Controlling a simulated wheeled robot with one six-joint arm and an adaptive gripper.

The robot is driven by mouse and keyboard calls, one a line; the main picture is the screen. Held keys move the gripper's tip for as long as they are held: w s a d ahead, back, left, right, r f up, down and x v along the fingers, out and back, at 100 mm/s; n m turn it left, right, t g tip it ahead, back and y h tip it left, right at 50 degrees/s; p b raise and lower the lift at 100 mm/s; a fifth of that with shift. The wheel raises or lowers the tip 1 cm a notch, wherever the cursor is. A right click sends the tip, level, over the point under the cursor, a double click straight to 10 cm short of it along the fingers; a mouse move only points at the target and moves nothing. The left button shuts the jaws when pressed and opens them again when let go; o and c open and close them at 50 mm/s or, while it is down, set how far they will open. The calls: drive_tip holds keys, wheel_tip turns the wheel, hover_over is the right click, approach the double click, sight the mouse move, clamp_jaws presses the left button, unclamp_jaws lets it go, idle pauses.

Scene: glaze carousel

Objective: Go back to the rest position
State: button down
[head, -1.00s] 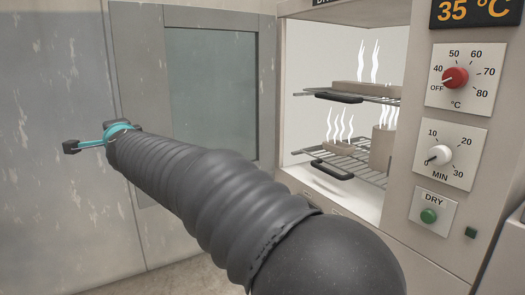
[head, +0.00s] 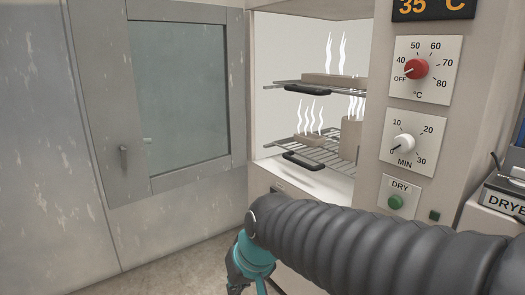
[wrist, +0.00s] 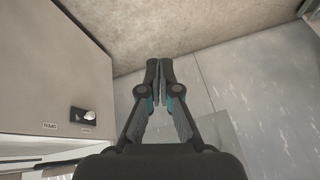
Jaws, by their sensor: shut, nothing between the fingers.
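My gripper (wrist: 166,66) is shut and empty in the wrist view, its two fingers together. In the head view my gripper (head: 236,284) hangs low in front of the dryer, partly cut off by the lower picture edge. It is apart from everything around it. My dark ribbed arm crosses the lower right of the head view.
The dryer door (head: 112,110) with its window stands open at left. Inside, two wire racks (head: 322,147) hold steaming pieces. The panel has a red temperature knob (head: 416,69) near OFF, a white timer knob (head: 404,143) near 0 and a green DRY button (head: 396,202). The display (head: 432,8) reads 35 °C.

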drive_tip(key=s+d+m+t+h, duration=0.1)
drive_tip(key=s+d, duration=0.4)
drive_tip(key=d, duration=0.5)
drive_tip(key=s+d+m+t+h, duration=0.1)
drive_tip(key=s+d, duration=0.4)
drive_tip(key=d, duration=0.5)
drive_tip(key=shift+d+m+h, duration=0.4)
drive_tip(key=shift+m+h, duration=0.4)
drive_tip(key=shift+m, duration=0.3)
